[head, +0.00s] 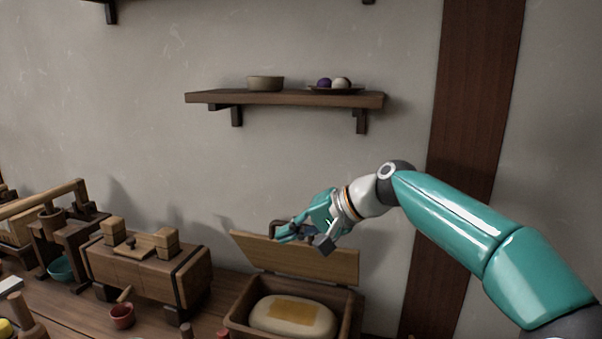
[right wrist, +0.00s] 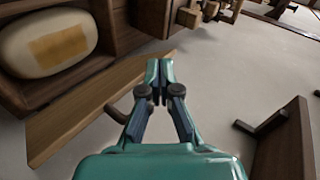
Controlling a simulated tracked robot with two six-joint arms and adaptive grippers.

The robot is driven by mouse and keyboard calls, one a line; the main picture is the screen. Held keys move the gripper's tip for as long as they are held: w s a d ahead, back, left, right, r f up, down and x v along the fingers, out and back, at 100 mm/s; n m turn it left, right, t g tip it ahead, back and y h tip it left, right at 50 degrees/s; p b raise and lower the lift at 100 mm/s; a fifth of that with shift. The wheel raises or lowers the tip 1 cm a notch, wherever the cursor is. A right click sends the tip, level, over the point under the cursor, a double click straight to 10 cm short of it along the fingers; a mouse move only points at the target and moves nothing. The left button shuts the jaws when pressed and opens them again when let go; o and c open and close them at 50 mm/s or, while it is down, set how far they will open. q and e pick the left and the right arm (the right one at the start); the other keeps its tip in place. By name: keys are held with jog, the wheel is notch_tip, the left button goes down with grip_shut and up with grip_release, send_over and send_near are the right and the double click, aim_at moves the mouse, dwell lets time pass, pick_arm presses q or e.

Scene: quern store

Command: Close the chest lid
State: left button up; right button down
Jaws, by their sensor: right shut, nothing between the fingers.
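The chest (head: 345,318) stands on the table at the lower middle of the head view, with its lid (head: 300,256) raised and leaning back toward the wall. A pale rounded bundle with a tan patch (head: 292,314) lies inside it. My right gripper (head: 282,236) is shut and empty at the lid's upper edge; whether it touches the lid I cannot tell. In the right wrist view the lid (right wrist: 75,115) lies to the left of the shut fingertips (right wrist: 160,65), and the open chest with the bundle (right wrist: 45,45) is beyond it. My left gripper is not in view.
A wooden box-like device (head: 150,270) stands left of the chest, with a small red bowl (head: 122,315) before it. A wall shelf (head: 285,98) with a bowl and a plate hangs above. Bare wall (head: 200,190) lies between shelf and table.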

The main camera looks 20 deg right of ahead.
jog(key=w+d+r+m+g+h+p, duration=0.1)
jog(key=w+d+r+g+h+p, duration=0.15)
jog(key=r+h+p, duration=0.5)
jog(key=w+d+r+g+h+p, duration=0.1)
jog(key=w+r+h+p, duration=0.25)
jog(key=p, duration=0.65)
jog(key=shift+t, duration=0.25)
jog(key=shift+w+d+f+b, duration=0.2)
jog(key=shift+f+b, duration=0.1)
jog(key=shift+f, duration=1.5)
jog(key=shift+w+d+f+b, duration=0.1)
jog(key=shift+d+f+b, duration=0.15)
jog(key=shift+f, duration=1.5)
jog(key=shift+w+d+f+b, duration=0.15)
jog(key=shift+f+b, duration=0.15)
jog(key=shift+f, duration=1.5)
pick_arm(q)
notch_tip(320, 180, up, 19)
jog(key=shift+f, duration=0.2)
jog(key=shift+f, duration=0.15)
